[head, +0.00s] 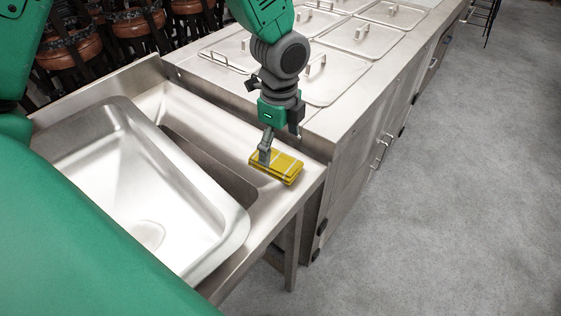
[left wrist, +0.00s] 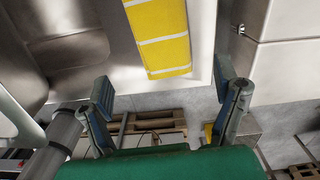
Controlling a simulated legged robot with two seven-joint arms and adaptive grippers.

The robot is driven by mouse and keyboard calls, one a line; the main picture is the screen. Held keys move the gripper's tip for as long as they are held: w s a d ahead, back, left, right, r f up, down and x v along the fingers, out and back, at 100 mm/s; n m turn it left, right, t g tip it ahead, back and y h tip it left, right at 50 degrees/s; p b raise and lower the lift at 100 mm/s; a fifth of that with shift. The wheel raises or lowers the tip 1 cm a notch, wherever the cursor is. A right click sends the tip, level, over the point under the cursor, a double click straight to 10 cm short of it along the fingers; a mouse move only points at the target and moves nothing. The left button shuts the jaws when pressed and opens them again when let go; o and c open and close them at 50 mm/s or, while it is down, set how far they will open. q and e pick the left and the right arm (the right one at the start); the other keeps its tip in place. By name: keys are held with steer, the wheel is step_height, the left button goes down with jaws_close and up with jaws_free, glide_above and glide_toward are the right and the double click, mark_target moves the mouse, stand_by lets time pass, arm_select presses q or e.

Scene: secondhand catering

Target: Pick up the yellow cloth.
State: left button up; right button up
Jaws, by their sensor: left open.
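The yellow cloth (head: 284,172) is folded flat, with pale stripes, on the steel ledge of the sink unit near its right corner. My left gripper (head: 265,155) reaches down to it from above, and one finger covers part of the cloth. In the left wrist view the cloth (left wrist: 160,38) runs up from between the two spread fingers of the left gripper (left wrist: 164,82). There is clear space between the fingers and the cloth's sides. The jaws are open and empty. Whether the fingertips touch the cloth or ledge cannot be told. My right gripper is not in view.
A large steel sink basin (head: 110,185) lies left of the cloth. A counter with several lidded steel pans (head: 360,38) stands behind it. Stools (head: 137,28) are at the back left. The grey floor (head: 470,180) at right is clear. Wooden pallets (left wrist: 150,122) show below the ledge.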

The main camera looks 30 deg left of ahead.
mark_target(276, 158)
arm_select(q)
steer(key=a+f, duration=0.1)
steer(key=f, duration=0.1)
steer(key=a+f, duration=0.1)
steer(key=f, duration=0.1)
steer(key=a+f, duration=0.2)
steer(key=shift+w+f, duration=0.25)
steer(key=shift+w+d+f, duration=0.1)
steer(key=shift+d+f, duration=0.15)
steer(key=shift+d, duration=0.4)
steer(key=shift+d+r, duration=0.15)
steer(key=shift+d, duration=0.6)
steer(key=c, duration=1.2)
steer(key=shift+a, duration=0.9)
steer(key=shift+s, duration=0.2)
steer(key=shift+w+r, duration=0.1)
steer(key=shift+r, duration=0.25)
steer(key=r, duration=0.8)
steer(key=shift+d, duration=0.4)
steer(key=shift+w+r, duration=0.1)
steer(key=shift+r, duration=0.45)
steer(key=shift+a, duration=0.15)
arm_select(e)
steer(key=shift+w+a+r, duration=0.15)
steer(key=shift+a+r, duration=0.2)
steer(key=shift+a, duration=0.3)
